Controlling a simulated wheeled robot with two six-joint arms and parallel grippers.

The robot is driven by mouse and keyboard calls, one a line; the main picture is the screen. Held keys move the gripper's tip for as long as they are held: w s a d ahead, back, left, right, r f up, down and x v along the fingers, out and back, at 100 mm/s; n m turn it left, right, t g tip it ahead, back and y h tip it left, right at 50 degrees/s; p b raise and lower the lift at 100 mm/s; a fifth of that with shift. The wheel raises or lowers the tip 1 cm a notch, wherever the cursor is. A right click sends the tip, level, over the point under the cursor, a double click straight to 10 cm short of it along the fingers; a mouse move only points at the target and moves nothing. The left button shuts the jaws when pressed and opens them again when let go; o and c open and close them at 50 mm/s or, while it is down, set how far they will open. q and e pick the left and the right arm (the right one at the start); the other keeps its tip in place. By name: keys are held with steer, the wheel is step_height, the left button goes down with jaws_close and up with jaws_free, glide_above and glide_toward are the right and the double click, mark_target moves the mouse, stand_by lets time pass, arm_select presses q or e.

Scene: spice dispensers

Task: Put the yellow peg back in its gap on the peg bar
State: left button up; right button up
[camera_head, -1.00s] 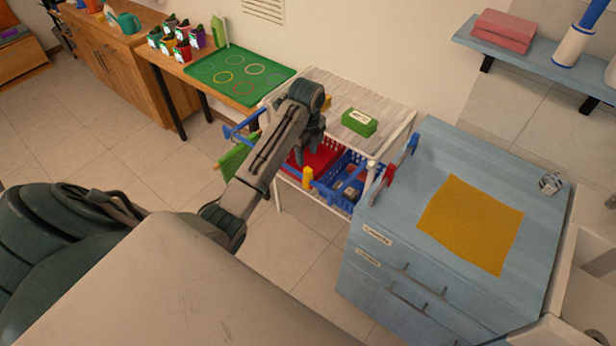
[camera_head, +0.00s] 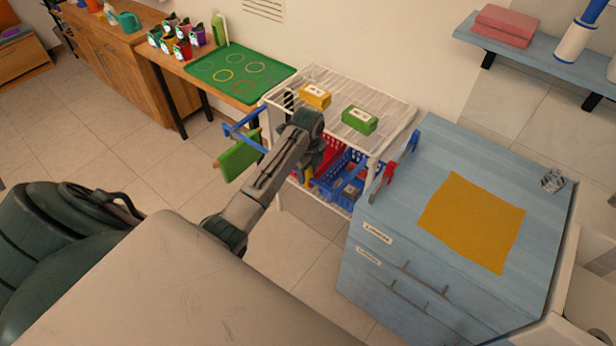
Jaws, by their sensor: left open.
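My left gripper (camera_head: 318,161) is open and hangs at the front of the white wire cart, just below its top shelf. A small yellow piece (camera_head: 308,173), perhaps the yellow peg, shows close beside the fingers. I cannot tell whether it touches them. My right gripper is not in view.
The cart's top shelf (camera_head: 345,92) holds a yellow box (camera_head: 315,95) and a green box (camera_head: 359,120). Blue (camera_head: 343,179) and red baskets sit below. A green panel (camera_head: 238,158) hangs at the left. The blue cabinet (camera_head: 400,215) stands right; floor is clear in front.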

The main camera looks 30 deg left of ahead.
arm_select(q)
steer(key=c, duration=0.7)
steer(key=shift+r+p, duration=0.6)
steer(key=shift+r, duration=2.9)
